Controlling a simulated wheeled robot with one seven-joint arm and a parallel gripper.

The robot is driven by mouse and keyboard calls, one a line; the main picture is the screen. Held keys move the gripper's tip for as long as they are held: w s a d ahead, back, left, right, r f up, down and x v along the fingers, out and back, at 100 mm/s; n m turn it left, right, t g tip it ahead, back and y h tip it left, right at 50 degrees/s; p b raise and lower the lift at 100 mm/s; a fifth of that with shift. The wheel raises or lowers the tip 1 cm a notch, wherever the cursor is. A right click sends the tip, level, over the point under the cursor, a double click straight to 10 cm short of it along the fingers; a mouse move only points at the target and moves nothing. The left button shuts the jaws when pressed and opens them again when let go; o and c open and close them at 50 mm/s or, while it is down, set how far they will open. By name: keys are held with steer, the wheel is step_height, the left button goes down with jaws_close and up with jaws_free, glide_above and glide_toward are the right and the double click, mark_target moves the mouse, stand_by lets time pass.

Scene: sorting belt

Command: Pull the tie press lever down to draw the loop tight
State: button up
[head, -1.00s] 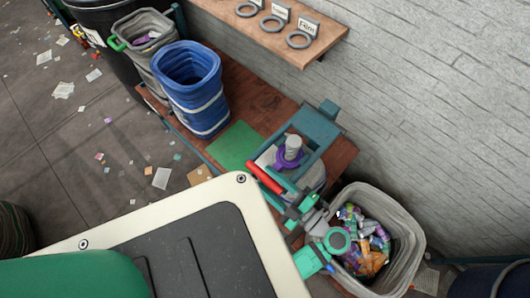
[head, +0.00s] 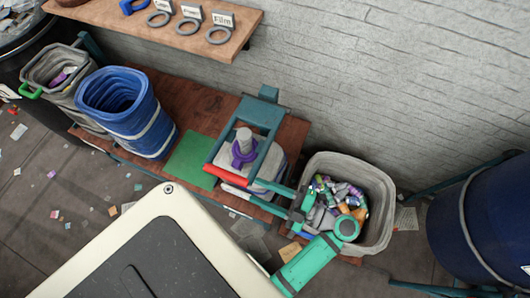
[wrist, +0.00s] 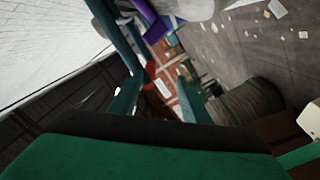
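The tie press (head: 270,112) is a teal frame on the brown bench. Its lever has teal side arms and a red handle bar (head: 228,178) at the front. A grey bag (head: 270,165) stands in the press, with its neck (head: 244,138) upright through a purple loop (head: 243,154). My gripper (head: 268,196) reaches in from the right, low beside the press and near the handle. In the wrist view my gripper (wrist: 160,88) has its two teal fingers apart. The red handle (wrist: 150,72) shows at the left fingertip; contact cannot be told. The purple loop (wrist: 155,30) shows beyond.
A grey bin (head: 385,190) of mixed waste stands right of the press, close to my arm. A blue bin (head: 125,110), a grey bin (head: 50,65) and a green mat (head: 190,160) are left. A shelf (head: 180,45) with labelled rings hangs above. A blue barrel (head: 480,230) stands far right.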

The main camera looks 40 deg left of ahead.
steer(key=v, duration=1.2)
steer(key=shift+w, duration=0.15)
stand_by(1.2)
stand_by(0.5)
